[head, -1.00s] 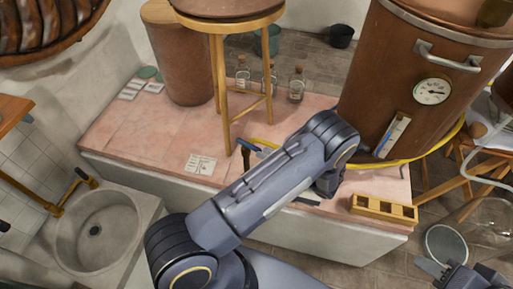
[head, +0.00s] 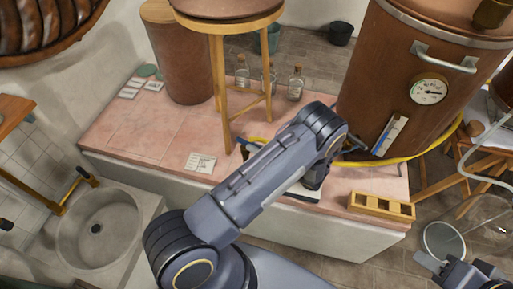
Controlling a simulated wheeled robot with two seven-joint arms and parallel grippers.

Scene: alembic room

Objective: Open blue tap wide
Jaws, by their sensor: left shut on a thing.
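A small blue handle (head: 244,151), likely the blue tap, shows on the pink tiled bench beside my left forearm, near a short yellow piece. My forearm covers the area to its right. My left gripper (head: 308,186) shows only in part below the wrist, low over the bench. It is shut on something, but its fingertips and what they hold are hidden. My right gripper (head: 433,262) is at the lower right, off the bench and partly cut off; its opening is unclear.
A copper tank (head: 395,85) with a gauge stands at the right, with a yellow hose (head: 405,158) around its base. A wooden rack (head: 381,206) lies at the bench's front right. A wooden stool (head: 221,90) stands on the bench. A stone sink (head: 100,228) is at the left.

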